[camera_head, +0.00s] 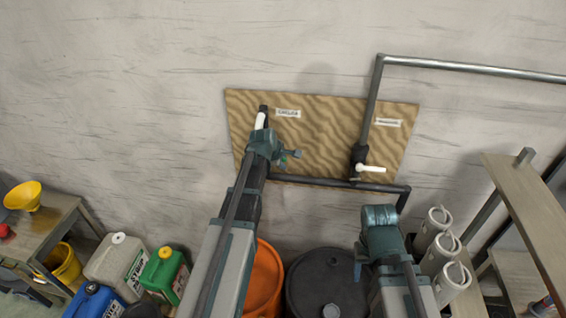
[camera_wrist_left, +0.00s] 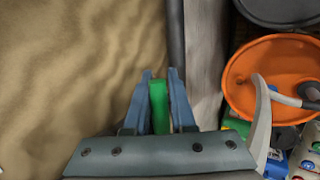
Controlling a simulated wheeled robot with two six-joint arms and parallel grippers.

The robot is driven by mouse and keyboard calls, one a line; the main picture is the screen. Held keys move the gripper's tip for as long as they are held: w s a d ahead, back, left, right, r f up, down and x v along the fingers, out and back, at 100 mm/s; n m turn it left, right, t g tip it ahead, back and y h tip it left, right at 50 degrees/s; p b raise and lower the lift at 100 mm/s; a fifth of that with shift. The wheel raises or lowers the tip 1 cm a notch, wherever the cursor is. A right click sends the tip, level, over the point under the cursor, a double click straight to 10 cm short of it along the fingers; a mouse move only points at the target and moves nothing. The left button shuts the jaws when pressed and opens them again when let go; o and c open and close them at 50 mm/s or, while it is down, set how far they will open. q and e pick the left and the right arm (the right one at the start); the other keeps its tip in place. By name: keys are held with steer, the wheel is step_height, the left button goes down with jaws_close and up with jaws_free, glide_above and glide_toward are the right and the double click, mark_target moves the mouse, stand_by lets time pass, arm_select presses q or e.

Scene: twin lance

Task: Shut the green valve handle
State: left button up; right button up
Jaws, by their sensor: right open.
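The green valve handle (camera_wrist_left: 158,106) stands between the two blue-grey fingers of my left gripper (camera_wrist_left: 160,100) in the left wrist view. It fills the gap between them, and the fingers look closed on it. In the head view my left gripper (camera_head: 288,157) is in front of the wooden board (camera_head: 320,125), and only a small bit of green shows there. My arm hides most of that valve and its pipe. My right gripper (camera_head: 359,260) is low on the right, open and away from the board.
A white-handled valve (camera_head: 370,168) sits on the right pipe (camera_head: 372,105). An orange drum (camera_head: 264,280) and a black drum (camera_head: 325,280) stand below. Jerrycans (camera_head: 164,272) are at left, white cylinders (camera_head: 440,252) and a wooden shelf (camera_head: 530,205) at right.

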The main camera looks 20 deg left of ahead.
arm_select(q)
steer(key=shift+o, duration=0.5)
steer(key=shift+s+r, duration=0.1)
